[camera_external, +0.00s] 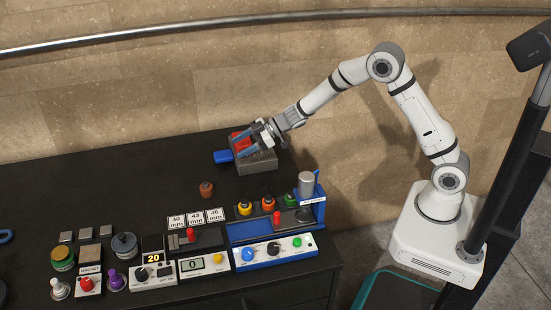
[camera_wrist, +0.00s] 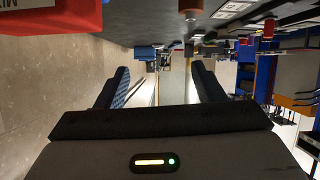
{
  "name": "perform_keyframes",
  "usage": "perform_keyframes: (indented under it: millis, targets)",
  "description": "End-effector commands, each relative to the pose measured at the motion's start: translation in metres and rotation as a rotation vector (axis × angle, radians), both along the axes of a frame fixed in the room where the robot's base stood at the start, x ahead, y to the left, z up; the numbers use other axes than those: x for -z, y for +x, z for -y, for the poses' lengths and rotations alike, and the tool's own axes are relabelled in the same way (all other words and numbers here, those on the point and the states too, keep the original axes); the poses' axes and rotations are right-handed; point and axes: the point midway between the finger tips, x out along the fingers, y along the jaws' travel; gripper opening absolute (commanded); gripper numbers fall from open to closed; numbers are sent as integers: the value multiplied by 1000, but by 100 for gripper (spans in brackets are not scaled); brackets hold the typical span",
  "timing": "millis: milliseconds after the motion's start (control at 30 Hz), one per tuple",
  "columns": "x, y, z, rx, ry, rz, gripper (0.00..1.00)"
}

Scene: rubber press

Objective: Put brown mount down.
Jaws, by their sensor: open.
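The brown mount (camera_external: 206,189) is a small reddish-brown piece standing on the dark table, left of centre in the external view. It is apart from my gripper.
White number cards (camera_external: 196,218), a blue press station (camera_external: 275,229) and several knobs and control boxes fill the front. The table left of the mount is clear.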

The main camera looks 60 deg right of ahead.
Motion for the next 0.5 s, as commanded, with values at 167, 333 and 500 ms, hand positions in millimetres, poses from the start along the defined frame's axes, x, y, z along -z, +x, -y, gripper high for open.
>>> perform_keyframes:
  millis: [167, 333, 500]
  targets:
    - [-71, -22, 69, 300, -130, 13, 62]
    - [-111, -80, 129, 546, -229, -74, 62]
    - [-128, -167, 173, 732, -290, -239, 62]
